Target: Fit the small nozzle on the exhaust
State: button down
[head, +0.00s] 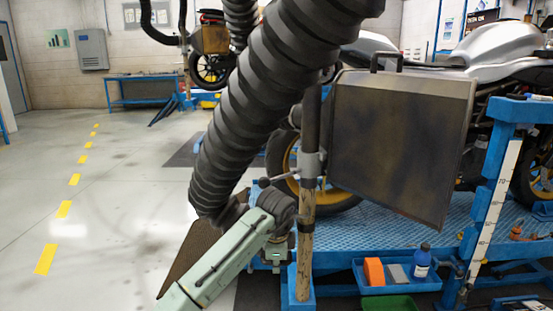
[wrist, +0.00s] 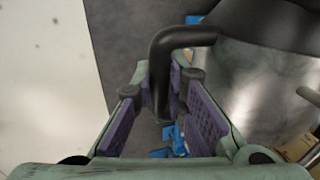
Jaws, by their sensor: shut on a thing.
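My gripper (wrist: 166,88) is shut on a black bent handle (wrist: 182,38) in the wrist view; the handle passes between its purple pads. The handle runs to a large black and shiny grey body (wrist: 265,80) at upper right, cut off by the frame. I cannot tell whether this is the small nozzle. In the head view my pale green arm comes up from the bottom, and the fingertips cannot be made out there. A thick black ribbed hose (head: 245,100) hangs in front, its lower end beside my arm. The exhaust cannot be made out.
A motorcycle (head: 500,45) stands on a blue lift (head: 385,220) at right. A post (head: 306,230) and a large dirty panel (head: 400,140) stand before it. A blue tray (head: 400,288) holds a bottle (head: 422,262) and an orange block (head: 374,271). The floor at left is clear.

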aim_at(262, 261)
jog(key=shift+a+r, duration=0.1)
jog(key=shift+a, duration=0.35)
jog(key=shift+a+p, duration=0.5)
jog(key=shift+a, duration=0.6)
jog(key=shift+a, duration=0.35)
jog(key=shift+a+p, duration=0.5)
jog(key=shift+a, duration=1.1)
jog(key=shift+a+p, duration=0.3)
jog(key=shift+p, duration=0.05)
dwell(0.3)
jog(key=shift+r, duration=0.1)
jog(key=s+r+p, duration=0.2)
jog(key=s+r, duration=0.1)
jog(key=s, duration=0.7)
dwell(1.3)
